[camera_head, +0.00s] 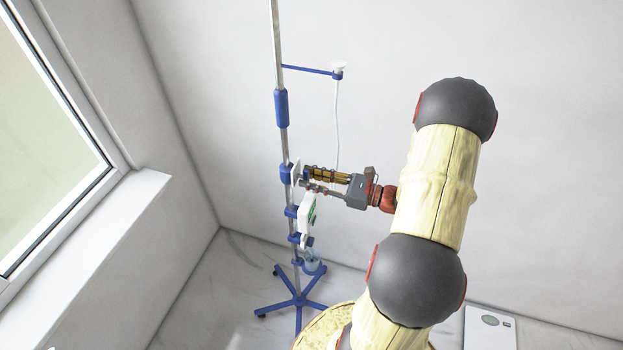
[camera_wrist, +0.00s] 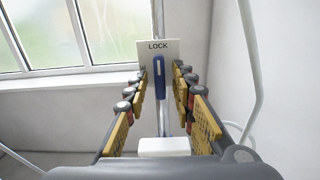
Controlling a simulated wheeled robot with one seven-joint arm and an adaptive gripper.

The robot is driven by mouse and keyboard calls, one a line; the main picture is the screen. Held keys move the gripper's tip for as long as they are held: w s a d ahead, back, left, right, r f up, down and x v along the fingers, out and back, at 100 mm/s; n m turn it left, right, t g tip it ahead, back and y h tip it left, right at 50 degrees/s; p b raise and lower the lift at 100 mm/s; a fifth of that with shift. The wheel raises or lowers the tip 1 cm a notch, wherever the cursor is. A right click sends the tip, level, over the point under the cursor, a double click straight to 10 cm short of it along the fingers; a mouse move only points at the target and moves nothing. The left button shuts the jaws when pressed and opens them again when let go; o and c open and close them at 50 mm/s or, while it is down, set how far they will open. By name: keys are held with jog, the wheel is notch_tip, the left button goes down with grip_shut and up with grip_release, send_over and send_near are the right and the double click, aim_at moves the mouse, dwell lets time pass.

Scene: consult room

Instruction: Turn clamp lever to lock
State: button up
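The clamp's white plate marked LOCK (camera_wrist: 159,50) faces me in the wrist view. In the head view my gripper (camera_head: 304,178) reaches from the right to the blue clamp (camera_head: 286,173) on the metal pole (camera_head: 279,60). The lever is hidden there by my fingers and the plate edge.
A white-and-green device (camera_head: 307,214) hangs on the pole just below my gripper. A blue side arm (camera_head: 308,70) with a white hanging tube (camera_head: 336,110) is above. The five-legged blue base (camera_head: 297,300) stands on the floor. A window (camera_head: 45,140) is at left.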

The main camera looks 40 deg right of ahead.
dwell(0.3)
jog(key=v, duration=1.2)
jog(key=shift+d, duration=0.1)
